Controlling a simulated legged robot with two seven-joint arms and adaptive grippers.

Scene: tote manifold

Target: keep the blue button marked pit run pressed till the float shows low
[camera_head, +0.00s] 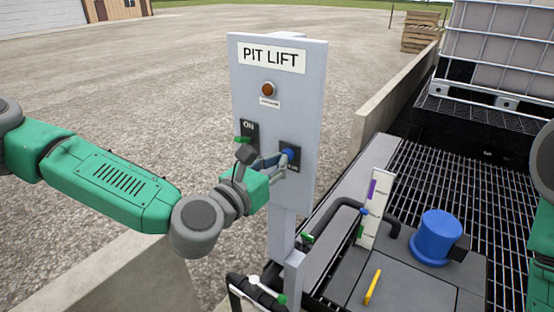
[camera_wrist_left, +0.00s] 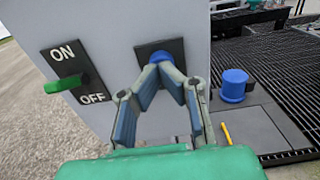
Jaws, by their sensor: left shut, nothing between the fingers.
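The grey PIT LIFT panel (camera_head: 310,115) stands upright on a post. Its blue button (camera_head: 288,152) sits on a dark plate at the lower right, and it also shows in the left wrist view (camera_wrist_left: 161,56). My left gripper (camera_head: 284,161) is shut and empty, its fingertips right at the button and covering its lower part. They look to be touching it; how far it is pressed in I cannot tell. A white upright gauge board (camera_head: 377,215) has a purple mark high up and green lower down; the float's reading is too small to tell. My right gripper is out of view.
A green switch lever (camera_wrist_left: 60,85) with ON and OFF labels is left of the button. A red-brown lamp (camera_head: 268,89) is above. A blue cylinder (camera_head: 437,236) and yellow handle (camera_head: 373,287) are on the deck. A concrete wall (camera_head: 398,95) runs behind.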

